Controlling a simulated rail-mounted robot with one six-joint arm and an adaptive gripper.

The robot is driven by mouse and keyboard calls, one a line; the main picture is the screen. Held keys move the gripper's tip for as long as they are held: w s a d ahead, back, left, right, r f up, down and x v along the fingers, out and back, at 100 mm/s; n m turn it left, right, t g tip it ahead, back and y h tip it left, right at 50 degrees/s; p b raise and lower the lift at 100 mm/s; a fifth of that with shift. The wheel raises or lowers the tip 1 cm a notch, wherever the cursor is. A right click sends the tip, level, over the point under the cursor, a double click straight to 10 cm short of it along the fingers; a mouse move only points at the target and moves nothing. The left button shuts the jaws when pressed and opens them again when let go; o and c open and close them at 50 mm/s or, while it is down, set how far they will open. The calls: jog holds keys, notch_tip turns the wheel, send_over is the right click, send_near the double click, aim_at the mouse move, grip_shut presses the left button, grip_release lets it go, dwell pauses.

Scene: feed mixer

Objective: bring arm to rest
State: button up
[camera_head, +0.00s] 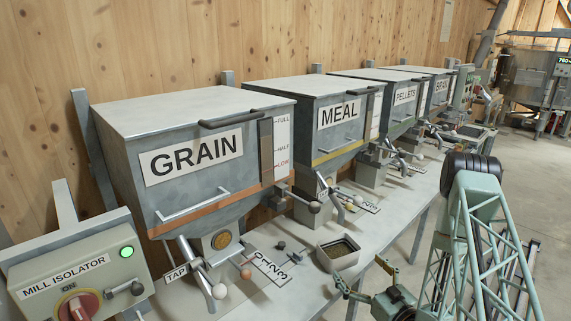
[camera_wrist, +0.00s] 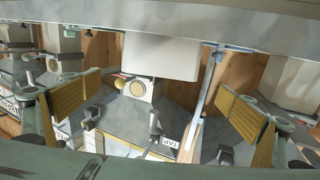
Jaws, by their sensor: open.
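My gripper (camera_head: 364,275) is in the lower middle of the head view, beside the front edge of the bench. Its two fingers are spread apart and hold nothing. The wrist view shows the yellow finger pads wide apart on either side, with my gripper (camera_wrist: 158,108) empty between them. My green lattice arm stands at the right of the head view. A small open tray (camera_head: 339,254) with grainy contents sits on the bench just behind the fingers; I cannot tell whether they touch it.
The GRAIN hopper (camera_head: 220,185), MEAL hopper (camera_head: 318,120), PELLETS hopper (camera_head: 392,108) and another hopper line the wooden wall above the bench (camera_head: 300,295). Levers and taps stick out below them. The mill isolator box (camera_head: 100,265) stands at left with a green light. Open floor (camera_head: 530,190) lies at right.

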jog(key=shift+w+r+n+g+h, duration=0.6)
jog(key=shift+w+r+g, duration=0.7)
jog(key=shift+r, duration=2.4)
jog(key=shift+w+r+n+g+h, duration=0.4)
jog(key=shift+w+r+g+h, duration=0.8)
jog(key=shift+r, duration=2.45)
jog(key=s+r+m+g+h, duration=0.1)
jog(key=s+r+g+h, duration=0.1)
jog(key=s+r, duration=0.65)
jog(key=s+r+m+g+h, duration=0.1)
jog(key=s+r+m, duration=0.1)
jog(key=s+r, duration=0.65)
jog(key=s+a+r+m+g, duration=0.1)
jog(key=s+a+r, duration=0.2)
jog(key=s, duration=1)
jog(key=s+a+r+m+g, duration=0.1)
jog(key=s+a+r, duration=0.3)
jog(key=s, duration=0.8)
jog(key=s+a+r+m+g, duration=0.1)
jog(key=s+r, duration=0.5)
jog(key=s, duration=0.7)
jog(key=a+g, duration=0.1)
jog(key=a, duration=0.1)
jog(key=shift+s+a+r+g+y, duration=0.25)
jog(key=shift+s+a+g+y, duration=0.1)
jog(key=shift+g+y, duration=0.05)
